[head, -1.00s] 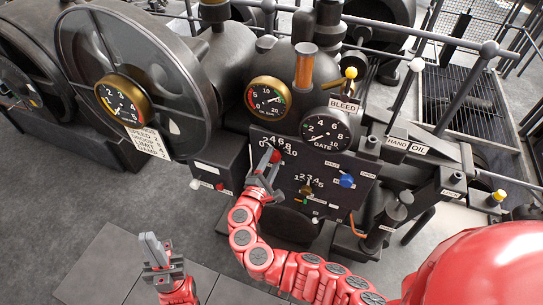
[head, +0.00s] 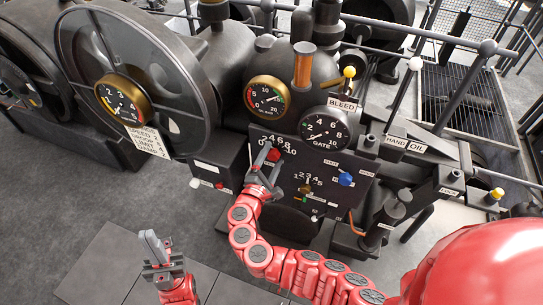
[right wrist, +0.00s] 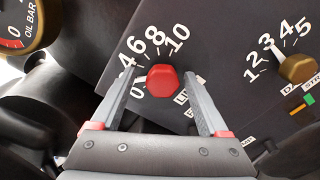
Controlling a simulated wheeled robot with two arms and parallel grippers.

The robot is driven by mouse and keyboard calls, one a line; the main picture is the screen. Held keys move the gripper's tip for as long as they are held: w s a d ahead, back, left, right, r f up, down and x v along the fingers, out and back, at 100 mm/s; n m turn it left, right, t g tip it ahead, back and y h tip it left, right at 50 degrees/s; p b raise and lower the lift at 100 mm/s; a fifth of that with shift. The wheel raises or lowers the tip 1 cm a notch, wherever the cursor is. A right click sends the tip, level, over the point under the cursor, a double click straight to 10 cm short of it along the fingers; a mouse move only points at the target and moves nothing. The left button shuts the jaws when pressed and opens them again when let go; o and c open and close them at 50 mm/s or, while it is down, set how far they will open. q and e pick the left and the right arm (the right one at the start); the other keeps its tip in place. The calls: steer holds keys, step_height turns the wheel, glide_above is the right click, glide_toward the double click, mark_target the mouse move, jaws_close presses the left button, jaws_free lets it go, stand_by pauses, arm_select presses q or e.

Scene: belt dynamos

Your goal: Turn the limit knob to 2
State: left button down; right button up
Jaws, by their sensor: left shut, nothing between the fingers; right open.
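The limit knob appears to be the red six-sided knob (right wrist: 162,78) on the dark panel, ringed by a white scale up to 10. A label beside it seems to begin with "LI" and is partly hidden by a finger. It also shows in the head view (head: 273,155). My right gripper (right wrist: 158,72) is open, with one finger on each side of the knob and visible gaps between. My left gripper (head: 152,243) is shut and empty, low at left, away from the panel.
A brass knob (right wrist: 298,68) with a 1 to 5 scale sits right of the red one. A blue knob (head: 346,180) is further right. Gauges (head: 267,95) sit above the panel. A large wheel (head: 125,60) and a written card (head: 149,141) are at left.

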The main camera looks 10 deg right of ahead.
steer(key=b+v, duration=0.2)
steer(key=v, duration=1.5)
steer(key=shift+s+a, duration=0.2)
